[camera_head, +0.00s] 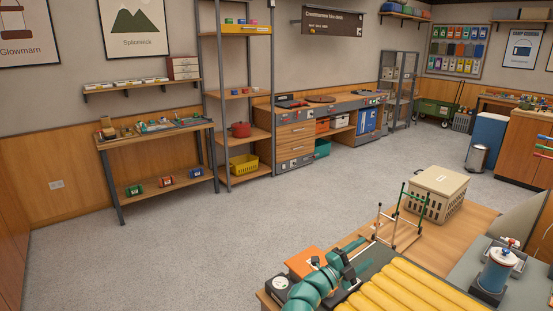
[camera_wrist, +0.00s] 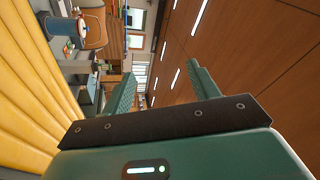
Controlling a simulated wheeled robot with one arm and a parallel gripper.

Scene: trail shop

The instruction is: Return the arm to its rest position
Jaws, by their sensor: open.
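My gripper (camera_head: 352,262) shows low in the head view, at the end of my teal arm and near the wooden table. In the wrist view my gripper (camera_wrist: 162,85) has its two teal fingers spread apart with nothing between them. That view is turned on its side and looks out across the room, with the wooden ceiling and its lights on the right. A yellow ribbed pad (camera_head: 405,290) lies beside the arm, and it fills the left of the wrist view (camera_wrist: 30,80). I cannot tell the exact gap between the gripper and the pad.
A beige crate (camera_head: 437,192) and a thin-rod stand (camera_head: 398,228) stand on the wooden table (camera_head: 455,235). An orange box (camera_head: 303,262) is close behind the arm. A blue-and-white lantern-like item (camera_head: 494,272) stands at right. The grey floor (camera_head: 240,230) beyond is clear.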

